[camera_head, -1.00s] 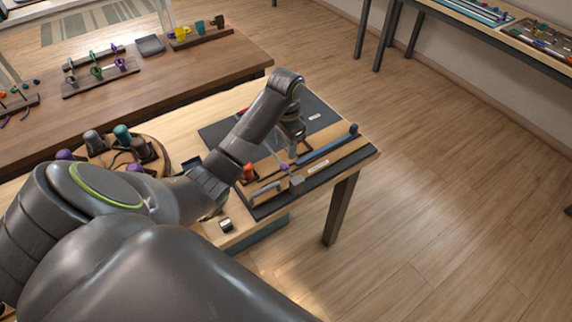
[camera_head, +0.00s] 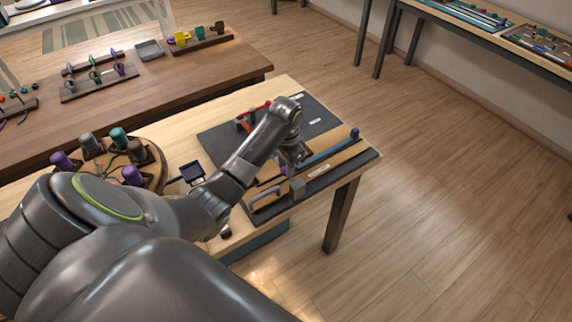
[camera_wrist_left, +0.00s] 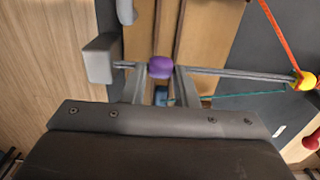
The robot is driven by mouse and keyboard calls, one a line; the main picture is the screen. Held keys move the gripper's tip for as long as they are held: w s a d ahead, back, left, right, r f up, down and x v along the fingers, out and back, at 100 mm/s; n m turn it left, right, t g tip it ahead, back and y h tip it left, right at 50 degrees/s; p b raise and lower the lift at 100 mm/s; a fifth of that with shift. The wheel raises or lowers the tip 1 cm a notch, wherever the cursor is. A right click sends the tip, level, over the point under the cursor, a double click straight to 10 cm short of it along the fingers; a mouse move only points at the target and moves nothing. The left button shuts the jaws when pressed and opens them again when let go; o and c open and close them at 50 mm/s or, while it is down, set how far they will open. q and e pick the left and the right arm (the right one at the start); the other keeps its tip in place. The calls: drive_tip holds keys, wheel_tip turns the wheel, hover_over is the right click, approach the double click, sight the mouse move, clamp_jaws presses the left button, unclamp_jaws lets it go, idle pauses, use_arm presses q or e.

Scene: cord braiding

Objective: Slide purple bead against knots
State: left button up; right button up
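The purple bead (camera_wrist_left: 161,67) sits on a grey cord (camera_wrist_left: 240,73) in the left wrist view, between the two fingertips of my left gripper (camera_wrist_left: 161,80). The fingers lie close to both sides of the bead; I cannot tell whether they press on it. The cord runs from a grey block (camera_wrist_left: 98,60) at left to a yellow piece (camera_wrist_left: 303,80) at right, where a red-orange cord (camera_wrist_left: 277,32) and a thin green cord also meet. No knots can be made out clearly. In the head view my left gripper (camera_head: 290,165) is low over the board and hides the bead. My right gripper is not in view.
A dark board (camera_head: 318,108) with a blue bar (camera_head: 328,149) lies on the light table. A round wooden stand (camera_head: 155,165) with several spools is left of the arm.

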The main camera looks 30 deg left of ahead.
use_arm(q)
clamp_jaws()
drive_tip(key=shift+w+a+r, duration=0.1)
drive_tip(key=shift+w+a, duration=0.05)
drive_tip(key=shift+a, duration=0.15)
drive_tip(key=w+a, duration=0.1)
drive_tip(key=a, duration=0.2)
drive_tip(key=w+a, duration=0.1)
drive_tip(key=a, duration=0.2)
drive_tip(key=w+a, duration=0.2)
drive_tip(key=a, duration=0.2)
drive_tip(key=shift+d, duration=0.1)
drive_tip(key=shift+o, duration=2.2)
unclamp_jaws()
